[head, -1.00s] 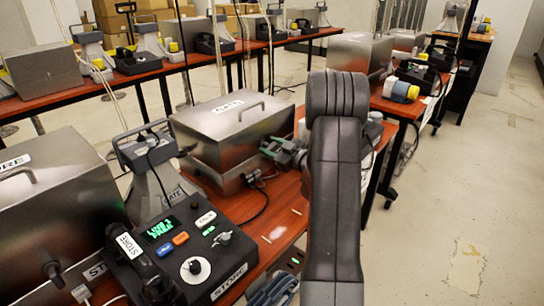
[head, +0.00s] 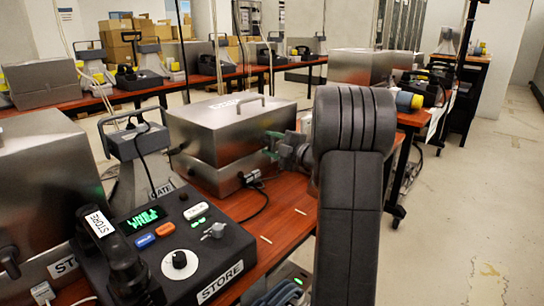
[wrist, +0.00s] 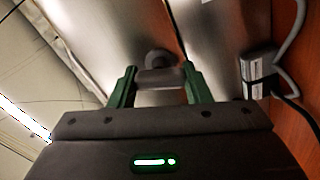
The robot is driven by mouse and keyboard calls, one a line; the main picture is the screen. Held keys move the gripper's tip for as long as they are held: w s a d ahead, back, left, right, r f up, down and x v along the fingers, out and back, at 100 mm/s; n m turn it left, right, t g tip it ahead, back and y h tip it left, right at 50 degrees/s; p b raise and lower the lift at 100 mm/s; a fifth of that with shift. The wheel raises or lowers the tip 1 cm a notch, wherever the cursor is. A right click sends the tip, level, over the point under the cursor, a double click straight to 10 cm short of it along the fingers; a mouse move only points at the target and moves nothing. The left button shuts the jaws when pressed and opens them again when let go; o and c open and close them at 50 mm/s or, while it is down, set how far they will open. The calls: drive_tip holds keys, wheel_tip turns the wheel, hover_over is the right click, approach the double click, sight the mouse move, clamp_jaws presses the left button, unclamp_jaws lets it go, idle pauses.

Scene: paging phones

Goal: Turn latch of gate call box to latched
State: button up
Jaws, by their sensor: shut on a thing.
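The gate call box is a closed metal box (head: 215,137) with a handle on top and a label too blurred to read surely. It stands on the red-brown table in the head view. My gripper (head: 272,147) is at the right part of its front face. In the wrist view, my gripper's green fingers (wrist: 160,88) are shut on the latch (wrist: 160,77), a dark round knob with a grey bar, against the metal face. The fingers sit on either side of the bar. My arm hides part of the box's right side, and the latch's exact angle is hard to tell.
A black desk phone (head: 165,245) labelled STORE stands at the front left, with another metal box (head: 40,190) beside it. A small grey fitting (head: 252,178) with a cable is below my gripper; it also shows in the wrist view (wrist: 258,75). Open floor lies right.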

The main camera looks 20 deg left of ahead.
drive_tip(key=shift+f+n+b, duration=0.15)
drive_tip(key=shift+n+b, duration=1.6)
drive_tip(key=shift+n, duration=0.05)
drive_tip(key=o, duration=1)
drive_tip(key=p+v, duration=0.3)
drive_tip(key=v, duration=1.1)
drive_tip(key=shift+s, duration=0.1)
drive_tip(key=shift+a, duration=0.15)
